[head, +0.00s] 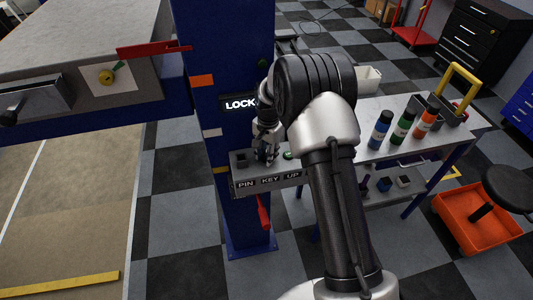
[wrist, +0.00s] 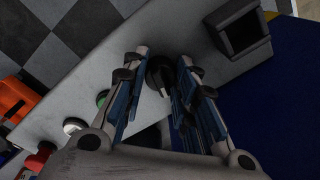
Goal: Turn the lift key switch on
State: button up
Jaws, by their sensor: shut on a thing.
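The lift's grey control panel (head: 258,178) is fixed to the blue column, with labels PIN, KEY and UP on its front. My gripper (head: 266,152) points down onto the panel top above the KEY label and hides the key switch in the head view. In the wrist view the key switch (wrist: 160,72) is a dark round body with a lighter bar, lying between the fingertips of my gripper (wrist: 158,80). My gripper is shut on it, one finger on each side. Whether the switch is turned cannot be told.
A dark square socket (wrist: 241,35) stands on one side of the switch; a green button (wrist: 103,99) and a white button (wrist: 74,126) are on the other. The blue column (head: 222,70) rises behind the panel. A bench (head: 385,155) with bottles stands right.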

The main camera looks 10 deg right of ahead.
jog(key=m, duration=0.4)
jog(key=shift+m, duration=2.4)
jog(key=o, duration=1)
jog(key=shift+o, duration=0.2)
jog(key=shift+r, duration=0.1)
notch_tip(320, 180, up, 12)
jog(key=shift+s, duration=0.25)
jog(key=shift+a, duration=0.1)
